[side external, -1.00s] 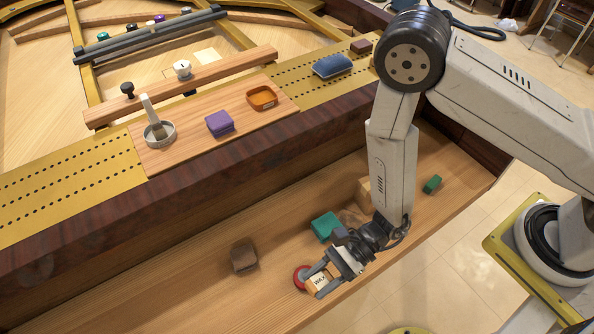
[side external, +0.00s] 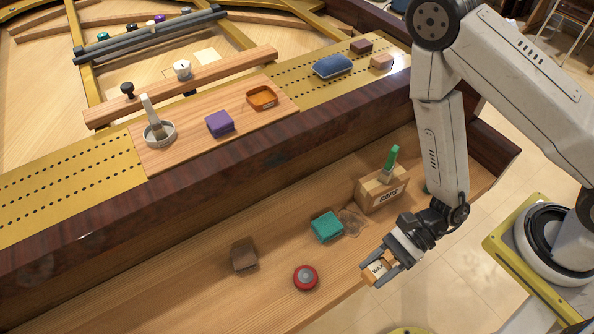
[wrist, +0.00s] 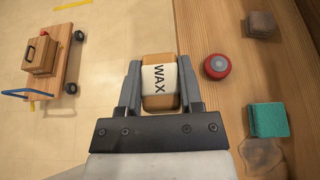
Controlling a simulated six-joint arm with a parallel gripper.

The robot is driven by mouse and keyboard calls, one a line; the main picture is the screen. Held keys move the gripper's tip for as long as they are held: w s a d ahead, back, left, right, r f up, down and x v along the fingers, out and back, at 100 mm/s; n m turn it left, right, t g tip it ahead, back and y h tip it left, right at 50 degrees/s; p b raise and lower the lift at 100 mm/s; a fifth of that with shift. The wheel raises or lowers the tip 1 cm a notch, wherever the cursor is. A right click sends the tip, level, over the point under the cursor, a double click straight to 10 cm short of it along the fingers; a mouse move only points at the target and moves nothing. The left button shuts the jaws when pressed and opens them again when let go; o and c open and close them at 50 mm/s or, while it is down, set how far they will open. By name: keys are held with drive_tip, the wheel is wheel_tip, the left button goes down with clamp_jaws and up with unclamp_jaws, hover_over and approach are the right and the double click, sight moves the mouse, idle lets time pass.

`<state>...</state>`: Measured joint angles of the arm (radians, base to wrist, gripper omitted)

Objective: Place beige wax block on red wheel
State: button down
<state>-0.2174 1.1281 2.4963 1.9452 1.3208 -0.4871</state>
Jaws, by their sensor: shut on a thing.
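The beige wax block (side external: 376,271) has a pale band lettered WAX; it also shows in the wrist view (wrist: 159,82). My gripper (side external: 384,275) is shut on it, one finger on each side, in the wrist view (wrist: 159,88) too. The block is held near the front edge of the wooden ledge, to the right of the wheel in the side view. The red wheel (side external: 306,277) lies flat on the ledge with a grey centre and nothing on it. In the wrist view the wheel (wrist: 217,66) is right of the block, apart from it.
A brown block (side external: 244,255) sits left of the wheel. A teal block (side external: 326,227) and a clear crumpled piece (side external: 352,222) lie behind it. A wooden box (side external: 382,190) marked CAPS stands farther right. Bare ledge surrounds the wheel.

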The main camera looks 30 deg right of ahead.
drive_tip(key=w+a+f, duration=0.4)
drive_tip(key=w+a, duration=0.1)
drive_tip(key=w, duration=0.2)
hover_over(306, 276)
drive_tip(key=f, duration=0.3)
drive_tip(key=s+f, duration=0.1)
drive_tip(key=shift+d+f, duration=0.2)
drive_tip(key=shift+d, duration=0.2)
drive_tip(key=shift+w+a+f, duration=0.25)
drive_tip(key=shift+w+f, duration=0.1)
drive_tip(key=shift+f, duration=0.05)
drive_tip(key=shift+w+a+f, duration=0.15)
drive_tip(key=shift+w+f, duration=0.05)
drive_tip(key=shift+f, duration=1.65)
drive_tip(key=shift+c, duration=1.3)
unclamp_jaws()
drive_tip(key=shift+f, duration=0.1)
